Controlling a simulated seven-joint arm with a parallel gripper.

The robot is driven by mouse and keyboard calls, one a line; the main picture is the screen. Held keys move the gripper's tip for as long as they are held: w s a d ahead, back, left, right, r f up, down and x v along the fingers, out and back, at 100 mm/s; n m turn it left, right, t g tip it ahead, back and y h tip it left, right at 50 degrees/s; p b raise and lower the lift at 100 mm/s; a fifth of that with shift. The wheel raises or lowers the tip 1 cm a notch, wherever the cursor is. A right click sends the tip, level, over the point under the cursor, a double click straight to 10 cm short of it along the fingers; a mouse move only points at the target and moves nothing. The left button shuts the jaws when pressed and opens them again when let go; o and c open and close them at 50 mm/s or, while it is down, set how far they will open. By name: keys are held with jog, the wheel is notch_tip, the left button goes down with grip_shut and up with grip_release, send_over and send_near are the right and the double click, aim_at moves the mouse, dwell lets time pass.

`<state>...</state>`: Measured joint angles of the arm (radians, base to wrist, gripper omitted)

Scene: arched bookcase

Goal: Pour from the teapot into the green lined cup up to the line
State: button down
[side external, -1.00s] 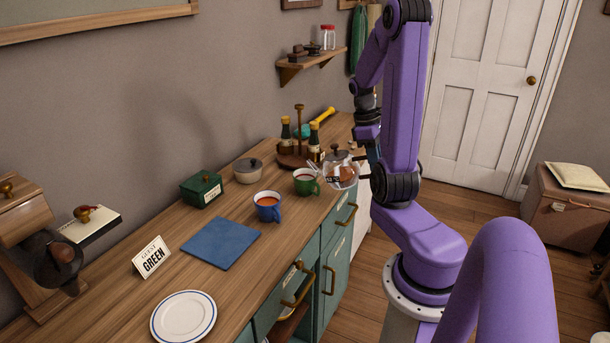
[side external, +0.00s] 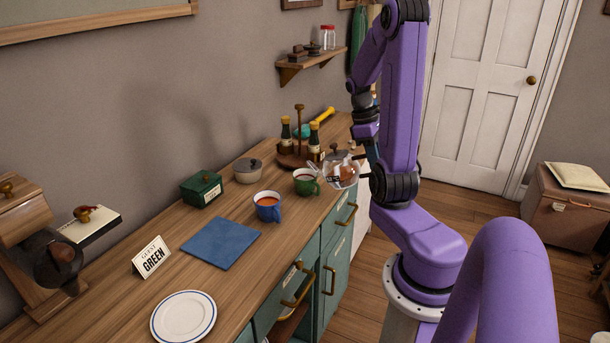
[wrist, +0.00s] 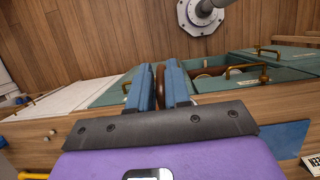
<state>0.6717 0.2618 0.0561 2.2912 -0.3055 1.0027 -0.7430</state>
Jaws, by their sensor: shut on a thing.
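The glass teapot (side external: 341,174) with brown tea and a dark lid is held up just right of the green cup (side external: 306,182), spout side toward it. It looks tilted toward the cup. The green cup stands upright on the counter; a reddish surface shows inside, but its line cannot be made out. No stream is clearly visible. My gripper (wrist: 155,86) is shut on the brown teapot handle (wrist: 160,82) in the wrist view. In the side view my arm partly hides the gripper (side external: 364,160). The teapot's body is hidden in the wrist view.
A blue cup (side external: 267,207) with orange-brown liquid stands left of the green cup. A wooden caddy with bottles (side external: 314,138) stands behind.

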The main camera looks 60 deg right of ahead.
jog(key=shift+w+r+g, duration=0.25)
jog(key=shift+r+g, duration=0.1)
jog(key=shift+r, duration=0.15)
jog(key=shift+w+r+g, duration=0.2)
jog(key=shift+r+g, duration=0.15)
jog(key=shift+r, duration=0.1)
dwell(3.5)
jog(key=shift+r, duration=0.2)
jog(key=shift+w+r+g, duration=0.3)
jog(key=shift+r+g, duration=0.1)
jog(key=shift+r, duration=0.15)
dwell(2.8)
